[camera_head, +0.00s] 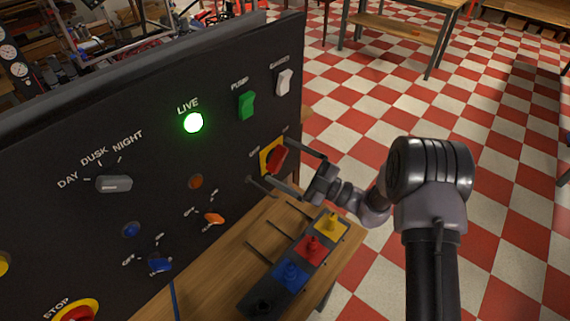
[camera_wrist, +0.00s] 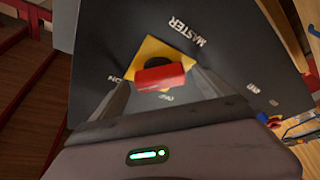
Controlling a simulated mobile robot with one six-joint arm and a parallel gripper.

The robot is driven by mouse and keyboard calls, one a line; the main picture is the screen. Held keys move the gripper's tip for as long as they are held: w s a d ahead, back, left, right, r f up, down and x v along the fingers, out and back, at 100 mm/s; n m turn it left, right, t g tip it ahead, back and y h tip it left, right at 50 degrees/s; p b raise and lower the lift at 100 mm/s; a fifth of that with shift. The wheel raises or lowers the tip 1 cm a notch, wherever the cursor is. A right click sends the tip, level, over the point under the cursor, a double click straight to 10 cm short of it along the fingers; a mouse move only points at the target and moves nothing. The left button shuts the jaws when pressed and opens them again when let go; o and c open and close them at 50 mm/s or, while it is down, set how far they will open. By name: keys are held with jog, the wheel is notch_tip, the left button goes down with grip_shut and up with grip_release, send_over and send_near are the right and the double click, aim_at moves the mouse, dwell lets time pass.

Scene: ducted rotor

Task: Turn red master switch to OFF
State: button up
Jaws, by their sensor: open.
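The red master switch (camera_head: 278,157) is a red handle on a yellow plate (camera_head: 266,148), on the right part of the black panel. In the wrist view the red handle (camera_wrist: 160,76) lies roughly crosswise over a dark round hub, with MASTER, ON and OFF lettering around the yellow plate (camera_wrist: 148,52). My gripper (camera_head: 268,161) is open at the switch, one finger above and one below it in the head view. In the wrist view the handle sits between my fingertips (camera_wrist: 160,80). I cannot tell whether either finger touches it, or which label the handle points to.
The black panel (camera_head: 90,215) also carries a lit green LIVE lamp (camera_head: 193,123), a green PUMP switch (camera_head: 246,105) and a grey selector (camera_head: 114,184). Checkered floor is open at right.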

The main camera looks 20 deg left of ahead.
jog(key=shift+a, duration=0.1)
jog(key=c, duration=1.4)
jog(key=shift+o, duration=0.2)
jog(key=shift+r+n+p, duration=0.15)
jog(key=shift+n+p, duration=0.25)
jog(key=shift+n, duration=0.1)
jog(key=n+p, duration=0.1)
jog(key=n+g+h+p, duration=0.1)
jog(key=n, duration=0.1)
jog(key=shift+r+n+g, duration=0.15)
jog(key=shift+n+g, duration=0.15)
jog(key=n+h+p, duration=0.1)
jog(key=n, duration=0.1)
jog(key=n+h+p, duration=0.1)
jog(key=n+p, duration=0.1)
jog(key=n, duration=0.1)
jog(key=shift+w+r+g+p, duration=0.1)
jog(key=shift+r+g+p, duration=0.05)
jog(key=shift+g+p, duration=0.15)
jog(key=n+h+p, duration=0.1)
jog(key=n+p, duration=0.1)
jog(key=n, duration=0.2)
jog(key=shift+h, duration=0.4)
jog(key=shift+n+t+h, duration=0.6)
jog(key=shift+n+t, duration=0.2)
jog(key=shift+n, duration=0.9)
